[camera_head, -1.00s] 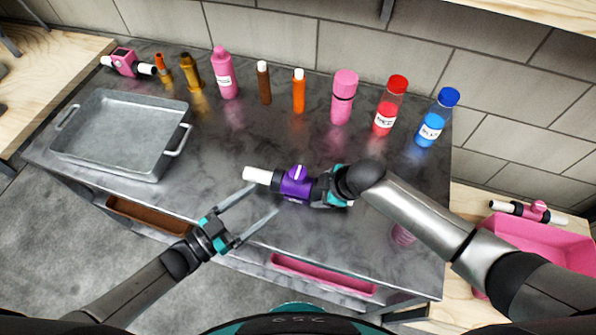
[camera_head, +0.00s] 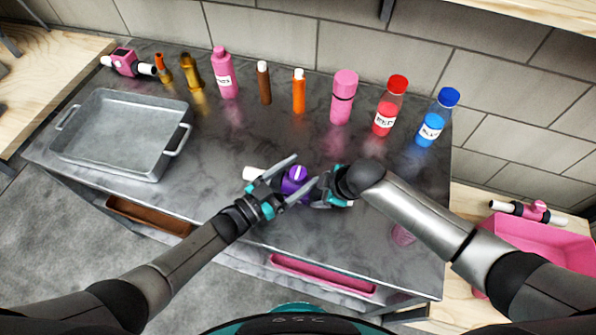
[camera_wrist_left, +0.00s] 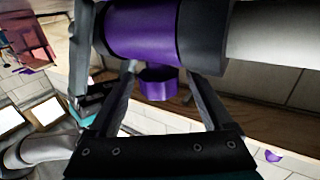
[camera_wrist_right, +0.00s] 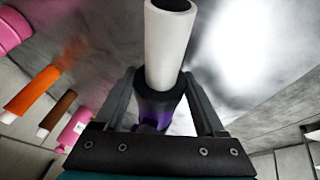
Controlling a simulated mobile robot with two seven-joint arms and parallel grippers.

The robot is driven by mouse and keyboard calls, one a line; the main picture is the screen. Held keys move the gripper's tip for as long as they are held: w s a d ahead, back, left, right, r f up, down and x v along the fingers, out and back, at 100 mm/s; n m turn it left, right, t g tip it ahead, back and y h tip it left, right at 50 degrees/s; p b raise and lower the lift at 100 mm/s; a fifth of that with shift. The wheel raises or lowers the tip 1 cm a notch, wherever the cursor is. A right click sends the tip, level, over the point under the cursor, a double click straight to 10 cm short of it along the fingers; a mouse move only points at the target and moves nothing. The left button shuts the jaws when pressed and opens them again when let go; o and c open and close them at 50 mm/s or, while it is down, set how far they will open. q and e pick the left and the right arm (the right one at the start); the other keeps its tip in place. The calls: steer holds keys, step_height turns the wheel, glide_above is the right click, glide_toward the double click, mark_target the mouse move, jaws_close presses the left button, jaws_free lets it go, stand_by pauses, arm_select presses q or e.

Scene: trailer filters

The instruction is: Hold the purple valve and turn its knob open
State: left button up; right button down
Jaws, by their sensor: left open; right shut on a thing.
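The purple valve (camera_head: 294,182) is above the middle of the dark counter, with its white pipe end (camera_head: 254,174) pointing left. My right gripper (camera_head: 318,190) is shut on the valve's right end; the right wrist view shows its fingers on both sides of the dark collar (camera_wrist_right: 160,103) below a white pipe. My left gripper (camera_head: 288,180) is open, with its fingers in front of and around the valve's middle. In the left wrist view the purple body (camera_wrist_left: 150,32) is close, and a purple knob (camera_wrist_left: 158,84) lies between the open fingers. Contact with the knob cannot be told.
A metal tray (camera_head: 110,172) stands at the left. Several bottles line the back, including a red one (camera_head: 388,112) and a blue one (camera_head: 434,120). A pink valve (camera_head: 124,62) is at the far left back. A pink bin (camera_head: 520,245) stands right of the counter.

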arm_select(q)
jaws_close()
stand_by(0.7)
